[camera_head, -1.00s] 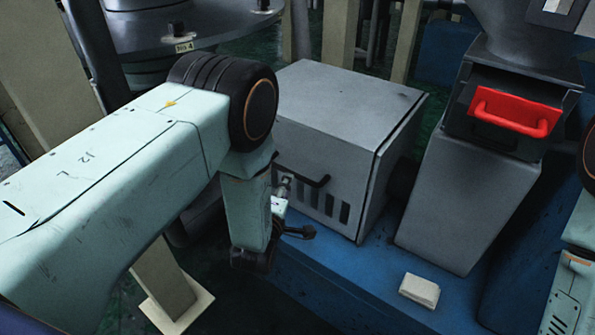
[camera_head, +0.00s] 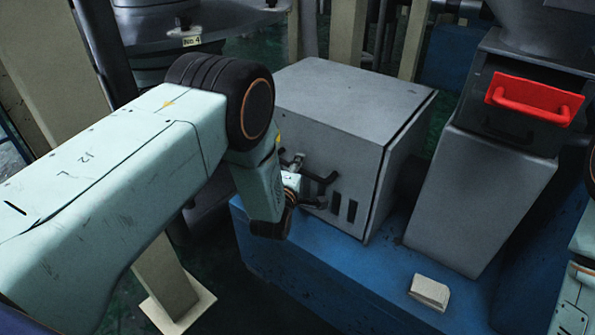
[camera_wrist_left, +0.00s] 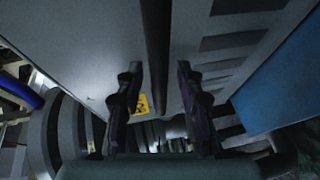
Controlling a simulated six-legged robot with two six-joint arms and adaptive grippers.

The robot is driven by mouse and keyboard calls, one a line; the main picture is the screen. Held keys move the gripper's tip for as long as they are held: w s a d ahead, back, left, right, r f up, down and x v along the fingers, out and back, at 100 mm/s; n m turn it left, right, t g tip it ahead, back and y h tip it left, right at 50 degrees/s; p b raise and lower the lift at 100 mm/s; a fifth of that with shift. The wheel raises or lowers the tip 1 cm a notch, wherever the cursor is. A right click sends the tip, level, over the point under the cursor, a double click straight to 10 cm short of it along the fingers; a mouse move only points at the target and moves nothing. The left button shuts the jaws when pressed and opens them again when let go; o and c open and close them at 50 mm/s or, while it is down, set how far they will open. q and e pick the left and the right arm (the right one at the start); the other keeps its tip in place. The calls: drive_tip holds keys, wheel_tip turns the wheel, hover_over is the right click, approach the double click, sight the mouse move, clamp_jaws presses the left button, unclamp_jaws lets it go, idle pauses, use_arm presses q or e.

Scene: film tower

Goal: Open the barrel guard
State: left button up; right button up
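The barrel guard (camera_head: 345,100) is a grey metal box with dark slots low on its front, standing on a blue base. Its front looks closed. A dark bar, seemingly its handle, shows in the left wrist view (camera_wrist_left: 157,45), running down from the top edge between my fingers. My left gripper (camera_head: 318,188) is at the guard's front, partly hidden by my own arm in the head view. In the wrist view its two fingers (camera_wrist_left: 158,80) are apart, one on each side of the bar, with gaps visible. My right gripper is out of view.
A grey hopper housing (camera_head: 480,195) with a red-handled drawer (camera_head: 535,97) stands right of the guard. A small pale block (camera_head: 429,292) lies on the blue base (camera_head: 350,270). A beige post (camera_head: 165,265) stands left of the base, under my left arm.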

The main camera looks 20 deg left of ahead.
use_arm(q)
drive_tip(key=shift+s, duration=0.1)
drive_tip(key=shift+c, duration=0.3)
clamp_jaws()
